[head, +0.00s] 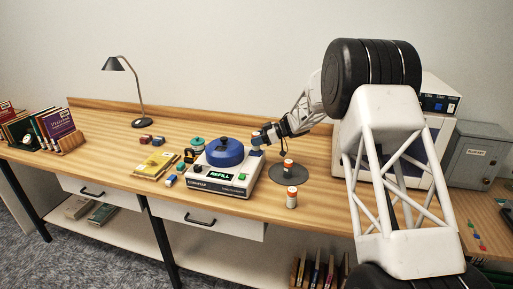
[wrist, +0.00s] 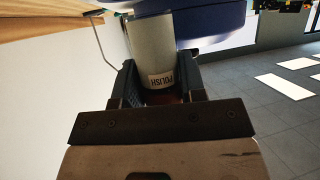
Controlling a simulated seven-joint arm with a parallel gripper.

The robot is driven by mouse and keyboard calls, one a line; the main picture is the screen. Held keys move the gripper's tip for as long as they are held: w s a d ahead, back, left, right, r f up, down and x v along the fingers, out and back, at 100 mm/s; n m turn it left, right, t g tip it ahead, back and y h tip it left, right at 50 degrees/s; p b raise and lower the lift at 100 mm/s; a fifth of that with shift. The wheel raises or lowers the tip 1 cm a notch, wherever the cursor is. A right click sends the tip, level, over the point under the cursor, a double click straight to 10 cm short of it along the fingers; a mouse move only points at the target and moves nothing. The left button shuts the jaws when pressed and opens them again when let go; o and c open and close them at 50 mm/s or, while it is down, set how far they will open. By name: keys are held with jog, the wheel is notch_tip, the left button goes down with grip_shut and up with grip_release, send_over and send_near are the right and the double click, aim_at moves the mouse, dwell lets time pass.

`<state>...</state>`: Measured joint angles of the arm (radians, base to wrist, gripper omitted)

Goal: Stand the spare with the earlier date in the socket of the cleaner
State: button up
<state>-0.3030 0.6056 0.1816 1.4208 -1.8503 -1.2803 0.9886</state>
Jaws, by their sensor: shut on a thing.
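The cleaner (head: 215,181) is a white machine with a blue domed lid (head: 225,152) and a lit panel reading REFILL. My gripper (head: 257,139) is at its back right corner, shut on a white cylinder. In the wrist view the white cylinder (wrist: 153,45) sits between both fingers, with a label reading POLISH, upside down. Part of the blue lid shows behind it. Whether the cylinder touches the cleaner is unclear. A white bottle with an orange cap (head: 292,197) stands on the table to the right. A similar bottle (head: 288,167) stands behind it. No date is legible; the socket is not clearly visible.
A dark round mat (head: 302,175) lies under the farther bottle. Small colored items and a yellow book (head: 154,165) lie left of the cleaner. A lamp (head: 138,122) stands at the back. A white cabinet stands at right, partly behind my arm. The front left tabletop is clear.

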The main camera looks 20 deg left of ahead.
aim_at(256, 147)
jog(key=shift+f, duration=1.9)
jog(key=shift+f, duration=0.1)
jog(key=o, duration=0.9)
jog(key=shift+o, duration=0.2)
jog(key=shift+d, duration=0.1)
jog(key=v, duration=0.7)
jog(key=shift+r, duration=0.2)
jog(key=shift+w+d, duration=0.1)
jog(key=shift+d, duration=0.05)
jog(key=shift+r, duration=0.1)
